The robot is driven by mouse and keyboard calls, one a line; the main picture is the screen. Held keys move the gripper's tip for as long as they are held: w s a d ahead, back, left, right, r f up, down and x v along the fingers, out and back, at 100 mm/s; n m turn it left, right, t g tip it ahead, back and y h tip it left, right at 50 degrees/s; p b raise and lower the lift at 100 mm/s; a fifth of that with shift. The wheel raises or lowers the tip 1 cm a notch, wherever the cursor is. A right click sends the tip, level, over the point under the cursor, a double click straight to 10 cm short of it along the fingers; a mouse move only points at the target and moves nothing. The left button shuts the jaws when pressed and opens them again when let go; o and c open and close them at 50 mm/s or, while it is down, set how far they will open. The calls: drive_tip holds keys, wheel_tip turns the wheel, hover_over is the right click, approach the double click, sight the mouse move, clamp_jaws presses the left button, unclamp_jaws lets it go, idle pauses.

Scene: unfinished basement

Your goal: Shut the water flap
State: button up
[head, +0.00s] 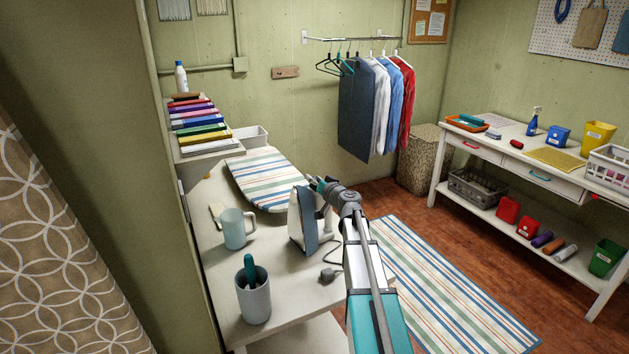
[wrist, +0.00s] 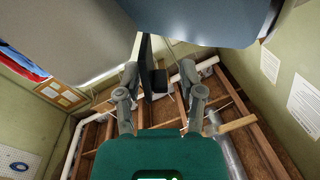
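In the wrist view, the fingers of my gripper (wrist: 159,70) are spread apart. A thin dark plate with a small block, perhaps the water flap (wrist: 147,72), shows between them, closer to the left finger. I cannot tell whether it touches a finger. Large grey and blue-grey surfaces, likely the iron (wrist: 205,18), fill the top. The flap cannot be made out in the head view.
A light blue mug (head: 236,230) and a grey cup (head: 254,298) with a teal-handled item stand left of the iron. A striped ironing board (head: 265,180) lies behind it. A cord plug (head: 328,274) lies near the table's right edge.

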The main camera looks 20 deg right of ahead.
clamp_jaws()
drive_tip(key=shift+d+m, duration=0.1)
drive_tip(key=shift+m, duration=0.2)
idle(0.6)
drive_tip(key=m, duration=0.2)
drive_tip(key=d+m, duration=0.1)
drive_tip(key=m, duration=0.1)
drive_tip(key=shift+w+d+f+b, duration=0.1)
drive_tip(key=shift+d+f+b, duration=0.05)
drive_tip(key=shift+f+b, duration=0.25)
drive_tip(key=shift+w+d+f+m+b, duration=0.1)
drive_tip(key=shift+d+f+m+b, duration=0.15)
drive_tip(key=shift+m, duration=0.75)
drive_tip(key=shift+d+f+m+b, duration=0.15)
drive_tip(key=shift+d+f+m, duration=0.05)
drive_tip(key=shift+m, duration=0.8)
drive_tip(key=shift+o, duration=0.7)
unclamp_jaws()
drive_tip(key=shift+r, duration=0.1)
